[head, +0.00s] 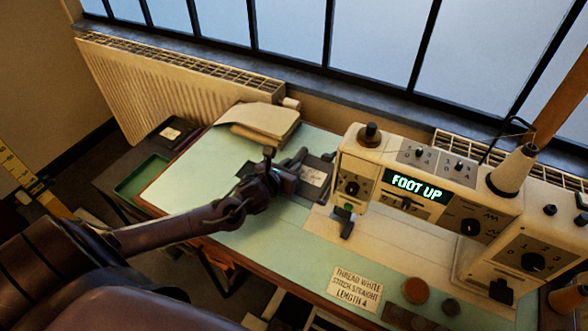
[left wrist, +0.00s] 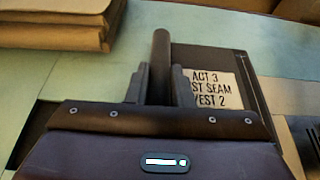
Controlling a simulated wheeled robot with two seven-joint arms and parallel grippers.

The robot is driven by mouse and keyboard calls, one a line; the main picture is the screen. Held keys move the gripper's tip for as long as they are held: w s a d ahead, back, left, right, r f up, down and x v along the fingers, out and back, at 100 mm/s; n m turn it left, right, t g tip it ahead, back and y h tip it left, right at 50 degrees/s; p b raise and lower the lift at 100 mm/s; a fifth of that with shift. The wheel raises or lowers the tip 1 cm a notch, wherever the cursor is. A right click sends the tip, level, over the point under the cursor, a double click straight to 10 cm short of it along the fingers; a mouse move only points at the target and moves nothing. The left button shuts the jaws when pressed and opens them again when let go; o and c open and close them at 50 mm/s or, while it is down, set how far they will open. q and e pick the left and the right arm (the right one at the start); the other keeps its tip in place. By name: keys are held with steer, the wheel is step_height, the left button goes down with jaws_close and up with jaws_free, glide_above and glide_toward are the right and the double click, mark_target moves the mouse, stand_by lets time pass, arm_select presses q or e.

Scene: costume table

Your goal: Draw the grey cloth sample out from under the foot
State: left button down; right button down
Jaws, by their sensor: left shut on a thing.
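The grey cloth sample (head: 325,165) is a dark flat piece on the green table, just left of the sewing machine (head: 410,180). Its pale label, partly readable as "ACT 3 … SEAM … VEST 2", shows in the left wrist view (left wrist: 210,90). My left gripper (head: 292,165) is over the sample's left part, shut on a dark upright post (left wrist: 161,65) that seems to belong to the sample. The dark foot (head: 345,219) is under the machine's left end; the sample appears apart from it. The display reads "FOOT UP". My right gripper is not in view.
A card (head: 356,289) and a round brown tin (head: 415,290) lie at the front right. The green tabletop left of my gripper (head: 185,180) is mostly clear. A radiator (head: 170,90) stands behind.

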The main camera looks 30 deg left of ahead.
arm_select(q)
steer(key=shift+a, duration=0.15)
steer(key=c, duration=1.2)
jaws_free()
steer(key=v, duration=0.7)
steer(key=shift+s+r, duration=0.15)
steer(key=shift+s, duration=0.25)
